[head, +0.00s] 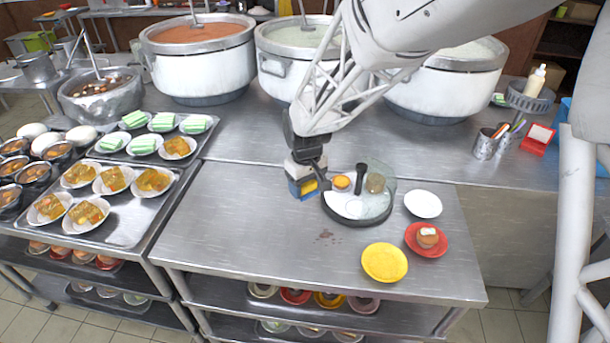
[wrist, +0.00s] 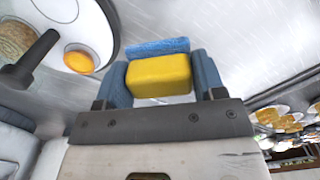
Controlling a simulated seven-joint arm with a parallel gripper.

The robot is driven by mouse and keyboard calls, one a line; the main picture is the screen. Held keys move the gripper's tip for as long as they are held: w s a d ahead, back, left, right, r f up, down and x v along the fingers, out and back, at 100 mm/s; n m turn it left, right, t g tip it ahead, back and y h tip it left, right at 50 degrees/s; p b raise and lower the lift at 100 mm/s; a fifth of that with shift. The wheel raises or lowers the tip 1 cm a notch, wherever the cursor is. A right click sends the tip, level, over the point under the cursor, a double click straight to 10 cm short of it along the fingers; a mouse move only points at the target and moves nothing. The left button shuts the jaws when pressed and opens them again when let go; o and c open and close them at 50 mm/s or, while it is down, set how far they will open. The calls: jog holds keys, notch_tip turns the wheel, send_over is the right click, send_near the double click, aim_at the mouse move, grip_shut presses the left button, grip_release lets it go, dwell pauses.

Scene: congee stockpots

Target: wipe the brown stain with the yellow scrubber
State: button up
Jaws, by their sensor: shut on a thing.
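The brown stain (head: 325,237) is a small patch of dark spots on the bare middle of the metal table, below and right of my gripper in the head view. My gripper (head: 304,188) is pointing down, left of the round tray. It is shut on the yellow scrubber (head: 309,187). In the wrist view the scrubber (wrist: 160,76) is a yellow block with a blue strip along its far side, between the two blue fingers of my gripper (wrist: 162,82). I cannot tell whether the scrubber touches the table. The stain is not clearly visible in the wrist view.
A white plate (head: 423,204), a red plate (head: 441,249) with food and a yellow plate (head: 385,263) lie further right. Food trays stand left. The table's front middle is clear.

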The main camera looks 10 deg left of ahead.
aim_at(308, 196)
jog(key=m, duration=0.1)
jog(key=s+f+m, duration=0.1)
jog(key=m, duration=0.1)
jog(key=s+f+m, duration=0.1)
jog(key=shift+d+f, duration=0.25)
jog(key=shift+d, duration=0.15)
jog(key=m, duration=0.1)
jog(key=s+f+m, duration=0.1)
jog(key=m, duration=0.1)
jog(key=f+m, duration=0.1)
jog(key=shift+s+d+f+m, duration=0.1)
jog(key=shift+s+d+m, duration=0.2)
jog(key=shift+d, duration=0.05)
jog(key=shift+f, duration=0.1)
